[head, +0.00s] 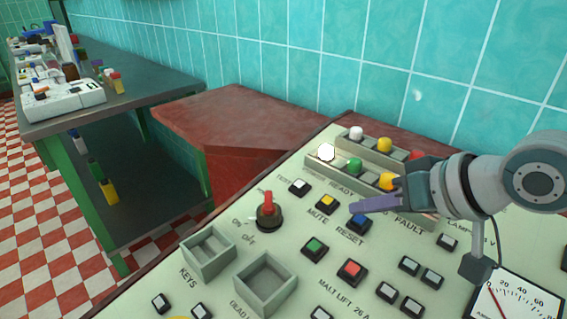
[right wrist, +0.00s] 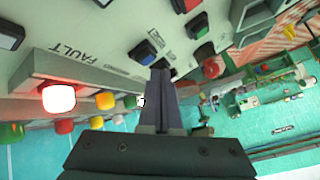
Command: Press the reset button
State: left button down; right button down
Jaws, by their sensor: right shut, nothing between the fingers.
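The reset button is a blue square push button (head: 358,223) in a dark frame on the pale sloping panel (head: 285,222), with the word RESET beside it. My right gripper (head: 356,204) is shut and empty, coming in from the right. Its purple-grey fingertips are just above the blue button in the head view and cover part of its surroundings. In the right wrist view, the shut fingers (right wrist: 161,72) end close beside the blue button (right wrist: 146,50). I cannot tell if they touch it. My left gripper is not in view.
A yellow MUTE button (head: 327,203), green button (head: 315,247) and red button (head: 350,269) surround it. A red rotary switch (head: 268,210) stands up at left. Raised lamp rows (head: 355,165) lie behind. Two open trays (head: 265,283) are at the front.

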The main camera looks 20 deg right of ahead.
jog(key=shift+f, duration=0.1)
dwell(0.7)
jog(key=shift+f, duration=0.3)
jog(key=shift+d+f+b, duration=0.15)
jog(key=shift+f+b, duration=0.15)
jog(key=shift+f, duration=0.05)
dwell(0.6)
dwell(0.3)
jog(key=shift+r+p, duration=0.75)
jog(key=shift+p, duration=0.3)
jog(key=shift+a, duration=0.2)
jog(key=r+p, duration=0.1)
jog(key=p, duration=0.1)
jog(key=r+p, duration=0.2)
jog(key=a+r+p, duration=0.1)
jog(key=r+p, duration=0.1)
jog(key=shift+s, duration=0.2)
